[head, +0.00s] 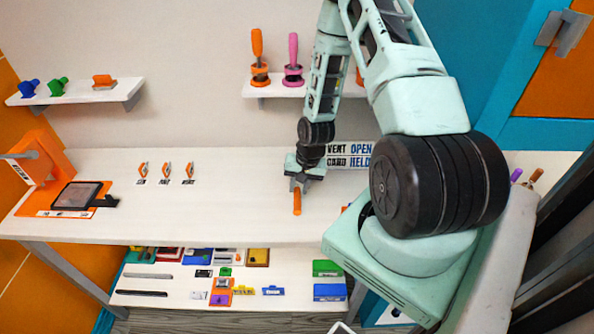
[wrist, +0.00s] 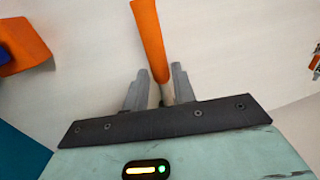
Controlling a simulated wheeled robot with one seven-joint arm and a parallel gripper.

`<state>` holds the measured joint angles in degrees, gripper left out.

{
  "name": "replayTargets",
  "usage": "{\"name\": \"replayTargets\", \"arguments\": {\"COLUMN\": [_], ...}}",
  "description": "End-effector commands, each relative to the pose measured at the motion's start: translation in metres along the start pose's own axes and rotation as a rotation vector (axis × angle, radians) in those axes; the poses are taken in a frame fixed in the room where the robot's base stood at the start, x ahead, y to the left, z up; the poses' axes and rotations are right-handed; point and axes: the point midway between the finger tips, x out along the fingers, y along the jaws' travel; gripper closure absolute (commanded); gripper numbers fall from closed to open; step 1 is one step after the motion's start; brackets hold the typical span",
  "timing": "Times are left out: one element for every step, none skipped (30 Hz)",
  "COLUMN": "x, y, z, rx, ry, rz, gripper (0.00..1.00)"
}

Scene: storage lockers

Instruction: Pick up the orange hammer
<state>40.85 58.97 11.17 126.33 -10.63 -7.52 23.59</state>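The orange hammer (head: 297,201) is on the white table, its orange handle pointing toward the front edge. My gripper (head: 299,183) is low over the table at the far end of that handle. In the wrist view, the hammer's orange handle (wrist: 149,38) runs down between the two grey fingers of my gripper (wrist: 159,71) and narrows to a pale shaft. The fingers are apart, with a gap on the left of the shaft; the right finger is close to it. Whether it touches is unclear. The hammer's head is hidden behind my gripper.
A sign (head: 348,155) stands behind my gripper. Another orange thing shows in the wrist view's upper left (wrist: 22,44). Small orange items (head: 166,170) stand to the left on the table, and an orange device (head: 45,160) at its left end. The table between is clear.

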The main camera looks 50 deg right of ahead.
Motion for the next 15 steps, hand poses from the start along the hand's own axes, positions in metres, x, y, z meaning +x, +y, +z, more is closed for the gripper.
{"name": "replayTargets", "arguments": {"x": [0.003, 0.006, 0.01, 0.015, 0.018, 0.023, 0.026, 0.028, 0.031, 0.032, 0.033, 0.034, 0.035, 0.035, 0.035], "y": [-0.001, -0.001, -0.001, 0.0, 0.0, 0.0, 0.0, 0.0, 0.0, 0.0, 0.0, 0.0, 0.0, 0.0, 0.0], "z": [0.001, 0.001, 0.001, 0.001, 0.001, 0.001, 0.0, 0.0, 0.001, 0.0, 0.0, 0.0, 0.0, -0.001, -0.001], "rx": [-0.001, -0.001, 0.0, 0.0, 0.0, 0.0, 0.0, -0.001, 0.0, 0.0, 0.0, 0.0, 0.0, 0.0, 0.0], "ry": [-0.004, -0.005, -0.003, -0.003, -0.003, -0.003, -0.003, -0.002, -0.002, -0.001, 0.0, 0.0, 0.001, 0.001, 0.001], "rz": [0.0, 0.001, 0.0, 0.0, 0.0, 0.0, 0.0, 0.0, 0.0, 0.0, 0.0, 0.0, 0.0, 0.0, 0.0], "gripper": [0.74, 0.74, 0.74, 0.74, 0.74, 0.74, 0.74, 0.74, 0.74, 0.74, 0.74, 0.74, 0.74, 0.74, 0.74]}}
